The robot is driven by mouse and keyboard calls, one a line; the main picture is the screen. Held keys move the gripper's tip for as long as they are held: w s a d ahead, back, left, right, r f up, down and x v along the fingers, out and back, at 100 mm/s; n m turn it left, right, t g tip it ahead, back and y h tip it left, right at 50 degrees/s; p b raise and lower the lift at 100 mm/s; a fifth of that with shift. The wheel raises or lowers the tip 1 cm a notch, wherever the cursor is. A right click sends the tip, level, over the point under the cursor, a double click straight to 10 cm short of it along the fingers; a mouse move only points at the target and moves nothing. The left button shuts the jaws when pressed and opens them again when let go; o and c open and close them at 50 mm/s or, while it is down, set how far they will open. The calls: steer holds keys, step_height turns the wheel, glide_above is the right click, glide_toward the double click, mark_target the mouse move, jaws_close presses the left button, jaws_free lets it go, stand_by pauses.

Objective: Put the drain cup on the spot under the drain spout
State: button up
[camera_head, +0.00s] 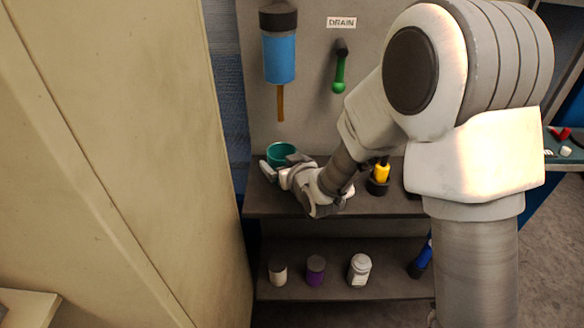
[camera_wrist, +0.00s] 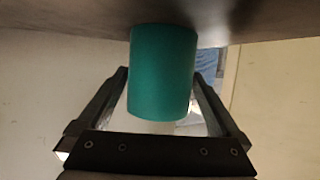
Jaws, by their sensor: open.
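The drain cup (camera_head: 280,153) is a teal cup standing on the shelf, below a brown spout (camera_head: 281,103) that hangs from a blue cylinder (camera_head: 279,58) on the back panel. The wrist view shows the cup (camera_wrist: 162,75) against the dark shelf surface, which lies at the top of that picture. My gripper (camera_head: 282,166) is at the cup's near side. In the wrist view its open fingers (camera_wrist: 160,76) lie on either side of the cup, with gaps visible near the fingertips. The spot under the cup is hidden.
A DRAIN label (camera_head: 341,22) is above a green-handled lever (camera_head: 339,75). A yellow item (camera_head: 382,172) stands on the shelf to the right. The lower shelf (camera_head: 335,288) holds a purple jar (camera_head: 315,270), a white bottle (camera_head: 359,269) and others. A beige panel (camera_head: 130,150) stands close on the left.

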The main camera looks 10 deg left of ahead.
steer(key=p+v, duration=0.1)
steer(key=v, duration=1)
steer(key=shift+s+d, duration=0.2)
steer(key=s+d+r+m+g+h, duration=0.1)
steer(key=d+r+m+h, duration=0.2)
steer(key=d, duration=0.5)
steer(key=s+d+r+m+h, duration=0.1)
steer(key=s+d+r+h, duration=0.15)
steer(key=d+r, duration=0.4)
steer(key=s+d+r+m+g+h, duration=0.2)
steer(key=s+d+m+g, duration=0.1)
steer(key=s+d, duration=0.7)
steer(key=s+g, duration=0.1)
steer(key=s, duration=0.3)
steer(key=shift+s+d+r, duration=0.2)
steer(key=shift+d+r, duration=0.05)
steer(key=shift+r, duration=0.1)
